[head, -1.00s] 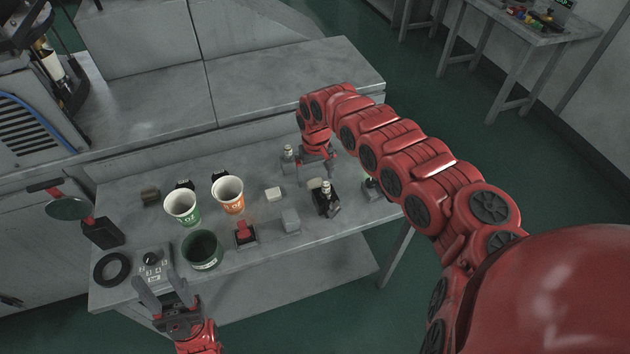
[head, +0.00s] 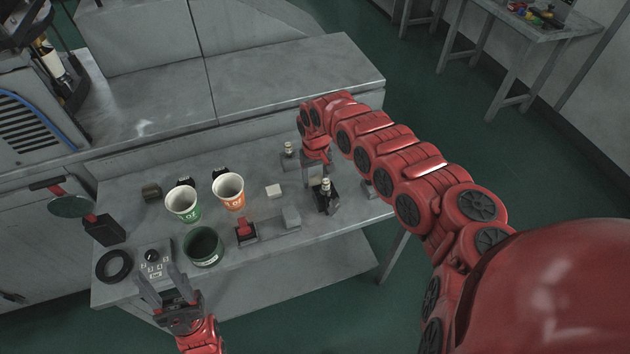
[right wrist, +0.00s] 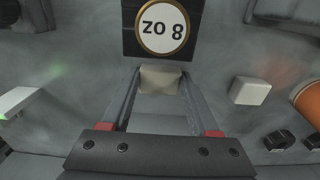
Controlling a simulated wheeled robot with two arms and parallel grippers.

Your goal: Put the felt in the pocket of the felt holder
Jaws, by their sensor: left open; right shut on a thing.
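In the right wrist view my right gripper (right wrist: 160,98) is shut on a small beige block, which looks like the felt (right wrist: 160,79). The felt lies between the fingertips, close to the edge of a black block with a round "8 oz" badge (right wrist: 163,28). This black block, which may be the felt holder, also stands below my right gripper (head: 316,178) in the head view (head: 327,202). Its pocket is not clearly visible, and I cannot tell whether the felt touches it. My left gripper (head: 172,291) is open and empty at the table's front left edge.
A white block (head: 273,190) lies left of my right gripper. An orange cup (head: 229,194), a green-printed cup (head: 183,206) and a dark green container (head: 203,248) stand further left. A grey block (head: 291,217) and a red-topped black base (head: 246,232) stand in front. A black ring (head: 114,266) lies far left.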

